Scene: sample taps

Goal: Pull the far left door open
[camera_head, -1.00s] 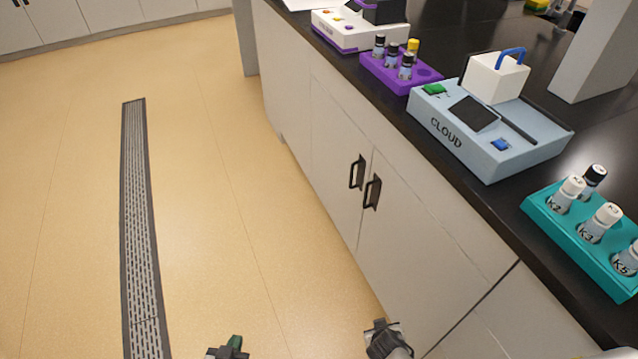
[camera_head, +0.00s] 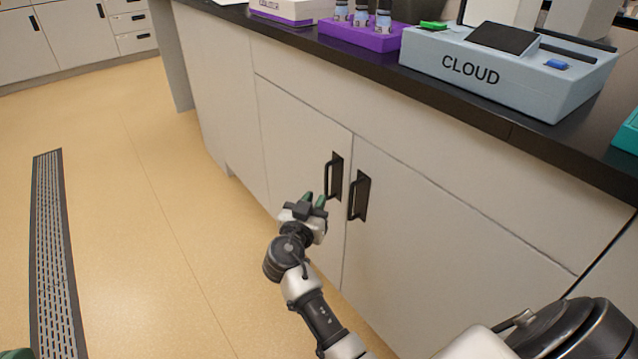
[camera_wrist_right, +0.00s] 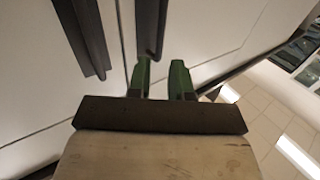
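The left cabinet door (camera_head: 300,125) is shut, flush with the right door (camera_head: 430,235). Its black bar handle (camera_head: 334,176) is upright at its right edge. My right gripper (camera_head: 313,199) is just left of this handle's lower part, its green fingers pointing up toward the door. In the right wrist view the fingers (camera_wrist_right: 160,62) are apart, and the handle's end (camera_wrist_right: 152,45) shows just ahead of the gap. I cannot tell whether they touch. Only a green tip of my left gripper (camera_head: 14,353) shows in the bottom left corner.
The right door's handle (camera_head: 359,195) is close beside, to the right. The dark counter edge (camera_head: 380,70) overhangs above, carrying a CLOUD device (camera_head: 470,70) and a purple vial rack (camera_head: 350,36). Open floor (camera_head: 150,230) with a drain grate (camera_head: 52,250) is at left.

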